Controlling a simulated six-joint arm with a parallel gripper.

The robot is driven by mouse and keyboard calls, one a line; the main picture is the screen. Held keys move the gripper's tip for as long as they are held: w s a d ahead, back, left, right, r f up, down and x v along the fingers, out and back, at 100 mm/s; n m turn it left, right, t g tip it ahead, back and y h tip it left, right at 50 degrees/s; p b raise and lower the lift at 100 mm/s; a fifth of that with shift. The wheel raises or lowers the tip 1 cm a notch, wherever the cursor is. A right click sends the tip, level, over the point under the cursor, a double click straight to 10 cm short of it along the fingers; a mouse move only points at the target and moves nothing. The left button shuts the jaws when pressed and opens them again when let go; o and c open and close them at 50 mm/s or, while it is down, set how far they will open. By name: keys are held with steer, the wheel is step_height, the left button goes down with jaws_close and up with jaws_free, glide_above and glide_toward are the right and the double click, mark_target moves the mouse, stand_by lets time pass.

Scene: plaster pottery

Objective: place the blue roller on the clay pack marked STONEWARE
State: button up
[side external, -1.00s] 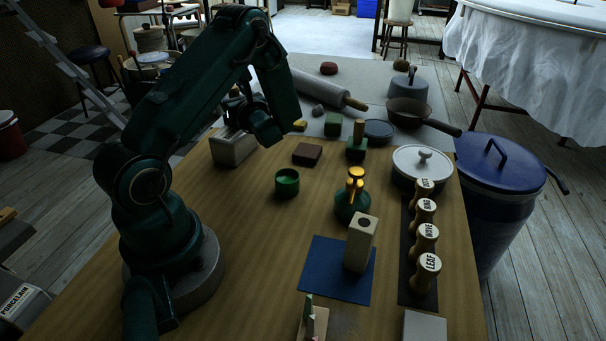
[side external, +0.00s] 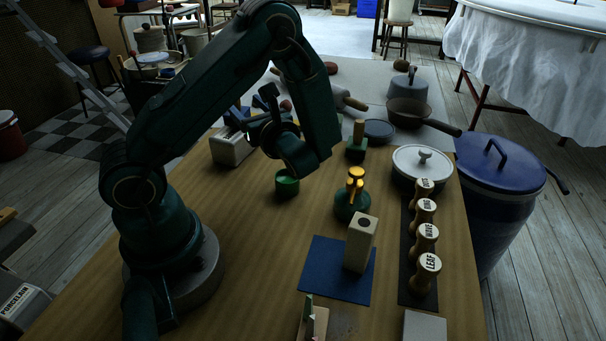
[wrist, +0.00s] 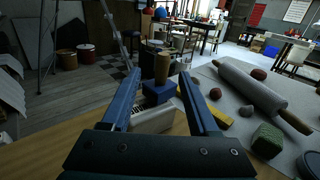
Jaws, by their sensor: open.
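The blue roller (wrist: 159,93), a blue block with an upright wooden handle, shows between my fingers in the wrist view, beyond their tips. It appears to stand on the pale clay pack (wrist: 154,122), though the contact is partly hidden. In the side view the pack (side external: 229,150) lies on the table's left edge, with a bit of the blue roller (side external: 236,114) above it. My gripper (wrist: 160,77) is open and empty, pulled back from the roller. It also shows in the side view (side external: 257,109).
A grey rolling pin (wrist: 258,88) and a green block (wrist: 267,140) lie to the right. A yellow block (wrist: 221,119) is near the pack.

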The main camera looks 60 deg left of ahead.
steer(key=s+d+n+g+h, duration=0.2)
steer(key=s+d+n+h, duration=0.6)
steer(key=s+n+h, duration=0.15)
steer(key=w+d+r+n+t+h, duration=0.1)
steer(key=d+n+t+h, duration=0.3)
steer(key=d, duration=0.4)
steer(key=w+d+r+n+t+h, duration=0.2)
steer(key=d+n+t+h, duration=0.2)
steer(key=d, duration=0.4)
steer(key=shift+w+r, duration=0.3)
steer(key=shift+w, duration=0.1)
